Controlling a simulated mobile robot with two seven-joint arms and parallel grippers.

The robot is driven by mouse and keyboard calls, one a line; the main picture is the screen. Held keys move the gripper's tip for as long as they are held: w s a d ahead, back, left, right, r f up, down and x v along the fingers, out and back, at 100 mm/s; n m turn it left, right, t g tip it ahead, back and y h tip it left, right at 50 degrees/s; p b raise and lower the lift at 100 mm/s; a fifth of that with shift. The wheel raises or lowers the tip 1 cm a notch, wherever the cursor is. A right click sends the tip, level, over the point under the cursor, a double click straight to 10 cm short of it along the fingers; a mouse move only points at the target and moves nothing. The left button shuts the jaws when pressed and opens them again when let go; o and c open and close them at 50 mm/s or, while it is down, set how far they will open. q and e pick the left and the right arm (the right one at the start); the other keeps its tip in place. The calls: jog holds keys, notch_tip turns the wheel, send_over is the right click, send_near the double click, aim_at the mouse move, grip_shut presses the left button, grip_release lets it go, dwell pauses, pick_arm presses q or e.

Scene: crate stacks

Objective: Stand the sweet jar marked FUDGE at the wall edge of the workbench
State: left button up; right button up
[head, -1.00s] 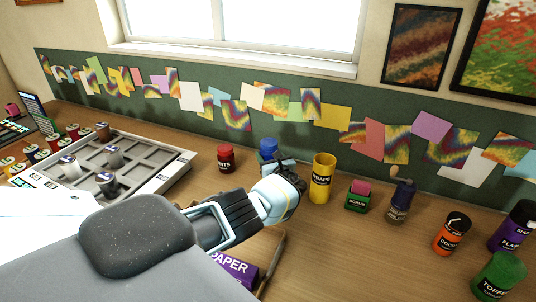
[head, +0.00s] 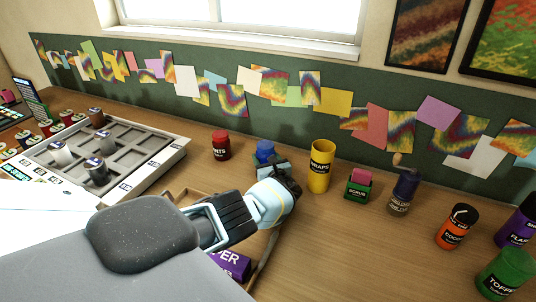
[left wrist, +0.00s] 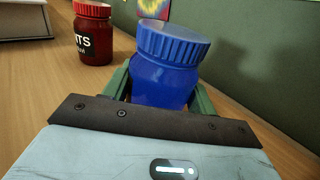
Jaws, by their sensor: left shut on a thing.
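A blue jar with a blue lid (head: 265,151) stands at the wall side of the workbench (head: 330,240), close to the green board. In the left wrist view the blue jar (left wrist: 166,75) is upright or nearly so between green fingers. No lettering shows on its visible side, so I cannot read whether it is marked FUDGE. My left gripper (head: 267,166) is shut on the blue jar. Its wrist and arm hide the jar's lower part, and I cannot tell whether its base touches the bench. My right gripper is in neither view.
A red jar (head: 221,146) stands left of the blue jar, and a yellow SCRAPS cylinder (head: 321,167) right of it. Farther right are a green SCRUB box (head: 358,189), a dark bottle (head: 403,192), an orange jar (head: 457,227) and a green TOFFEE jar (head: 501,272). A grey compartment tray (head: 165,160) lies left.

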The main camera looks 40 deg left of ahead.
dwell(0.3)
pick_arm(q)
jog(key=shift+f, duration=0.55)
jog(key=o, duration=1.3)
